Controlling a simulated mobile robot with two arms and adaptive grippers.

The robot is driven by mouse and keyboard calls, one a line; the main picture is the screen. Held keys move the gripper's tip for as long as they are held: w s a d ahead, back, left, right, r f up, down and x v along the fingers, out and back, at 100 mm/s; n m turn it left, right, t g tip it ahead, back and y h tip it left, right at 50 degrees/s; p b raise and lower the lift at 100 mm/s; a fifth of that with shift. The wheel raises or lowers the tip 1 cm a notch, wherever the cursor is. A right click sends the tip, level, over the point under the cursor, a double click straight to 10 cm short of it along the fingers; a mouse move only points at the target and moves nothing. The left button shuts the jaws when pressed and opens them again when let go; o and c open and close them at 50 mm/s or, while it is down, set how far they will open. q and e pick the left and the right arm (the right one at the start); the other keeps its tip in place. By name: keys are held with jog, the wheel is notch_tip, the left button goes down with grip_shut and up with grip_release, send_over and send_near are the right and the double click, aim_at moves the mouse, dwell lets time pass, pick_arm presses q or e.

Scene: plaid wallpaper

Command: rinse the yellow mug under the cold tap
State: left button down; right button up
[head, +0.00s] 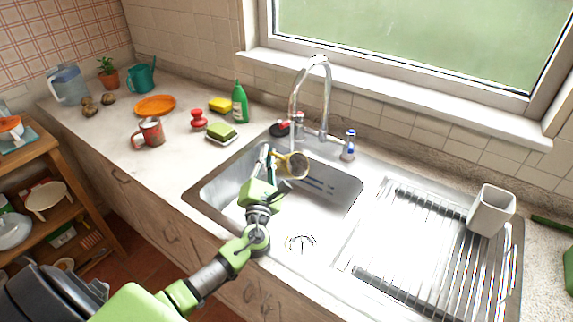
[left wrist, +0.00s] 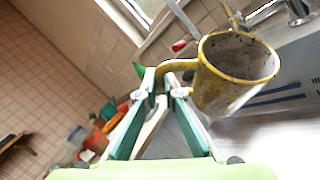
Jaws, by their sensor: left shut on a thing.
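The yellow mug (head: 296,165) is over the left part of the sink basin (head: 330,190), below the tap spout (head: 293,98). My left gripper (head: 267,162) is shut on its handle. In the left wrist view the mug (left wrist: 232,75) hangs to the right of the fingertips (left wrist: 165,85), its mouth facing the camera and dark specks inside. A thin pale line runs below the spout; I cannot tell if it is water. The blue-marked tap handle (head: 348,146) stands right of the spout, the red-marked one (head: 281,128) left. My right gripper is not in view.
A dish rack (head: 400,215) with a white holder (head: 491,209) is on the right. The basin's right part is clear.

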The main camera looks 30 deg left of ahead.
pick_arm(q)
jog(key=shift+d, duration=0.15)
jog(key=shift+s+d, duration=0.15)
jog(key=shift+d, duration=0.2)
jog(key=shift+a, duration=0.15)
jog(key=shift+a, duration=0.35)
jog(key=s+a+p, duration=0.2)
jog(key=s, duration=0.6)
jog(key=shift+s+a, duration=0.2)
dwell(0.5)
jog(key=shift+r, duration=0.1)
dwell(0.4)
